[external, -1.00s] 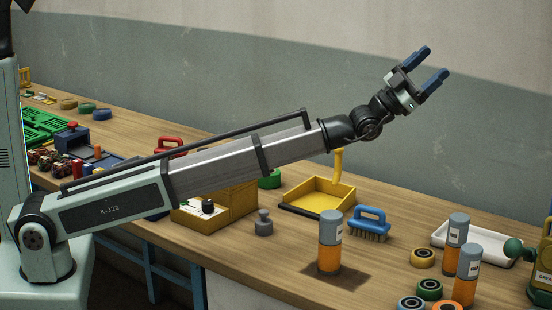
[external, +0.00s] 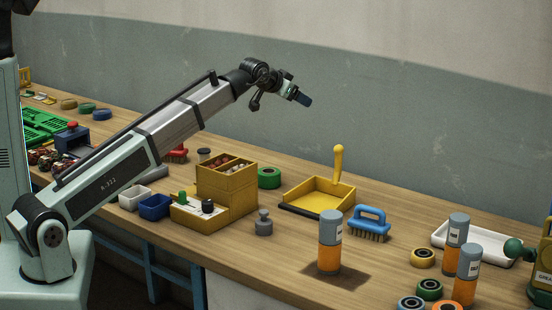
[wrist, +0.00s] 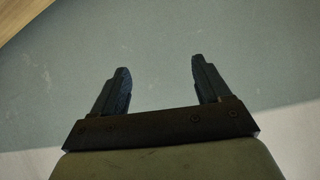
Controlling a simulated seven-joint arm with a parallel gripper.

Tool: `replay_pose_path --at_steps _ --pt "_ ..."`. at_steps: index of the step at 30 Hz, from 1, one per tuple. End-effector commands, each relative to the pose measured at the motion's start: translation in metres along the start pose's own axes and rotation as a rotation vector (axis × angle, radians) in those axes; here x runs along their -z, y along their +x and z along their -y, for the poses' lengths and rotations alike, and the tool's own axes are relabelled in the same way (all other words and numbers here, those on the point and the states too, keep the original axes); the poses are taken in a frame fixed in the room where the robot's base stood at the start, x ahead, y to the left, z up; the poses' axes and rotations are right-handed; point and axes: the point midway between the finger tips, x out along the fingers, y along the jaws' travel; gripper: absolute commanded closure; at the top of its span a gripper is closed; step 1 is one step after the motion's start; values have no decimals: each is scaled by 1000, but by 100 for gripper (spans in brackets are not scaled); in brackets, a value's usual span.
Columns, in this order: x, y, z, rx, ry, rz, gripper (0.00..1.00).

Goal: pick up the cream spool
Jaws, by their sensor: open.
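My gripper (external: 303,98) is high above the bench in the external view, angled slightly down to the right and apart from everything. In the wrist view its two dark blue fingers (wrist: 159,66) are spread with nothing between them. I cannot pick out a cream spool for certain. The wrist view shows mostly wall, with a strip of wood at the upper left.
A yellow dustpan (external: 318,197), a blue brush (external: 371,222) and a grey-and-orange canister (external: 330,243) stand right of the box. A white tray (external: 480,243) and tape rolls (external: 423,257) lie at right.

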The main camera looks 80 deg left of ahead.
Motion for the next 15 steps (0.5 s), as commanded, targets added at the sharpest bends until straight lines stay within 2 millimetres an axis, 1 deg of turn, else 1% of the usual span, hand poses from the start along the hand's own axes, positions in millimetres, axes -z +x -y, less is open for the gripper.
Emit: replay_pose_path --at_steps 1,2,3,5,6,9,12,15 --pt "-20 -5 27 19 -33 66 24" --pt "-31 -8 40 27 -53 110 24" --pt "-46 -13 58 38 -80 166 24" --pt "-68 -22 82 52 -121 249 24" --pt "-83 -29 98 61 -151 304 24" --pt "-119 -49 133 81 -221 437 24" --pt "-150 -70 158 94 -286 553 24" --pt "-172 -89 177 102 -337 643 24"
